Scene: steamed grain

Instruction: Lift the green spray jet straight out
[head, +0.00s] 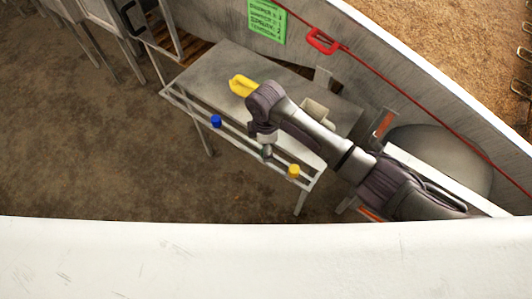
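My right arm comes in from the right and reaches over the front rail of a grey metal table (215,68). My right gripper (266,153) points down at the rail, between a blue jet (216,121) and a yellow jet (293,171). The gripper is small and partly hidden by my wrist, so I cannot tell whether it is open or shut. No green spray jet shows; the spot under my gripper is covered. My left gripper is out of view.
A yellow object (243,85) lies on the table beyond my wrist. A pale container (315,110) stands behind my forearm. A green sign (267,20) and a red handle (322,41) are on the back wall. Brown floor (110,150) is clear at left.

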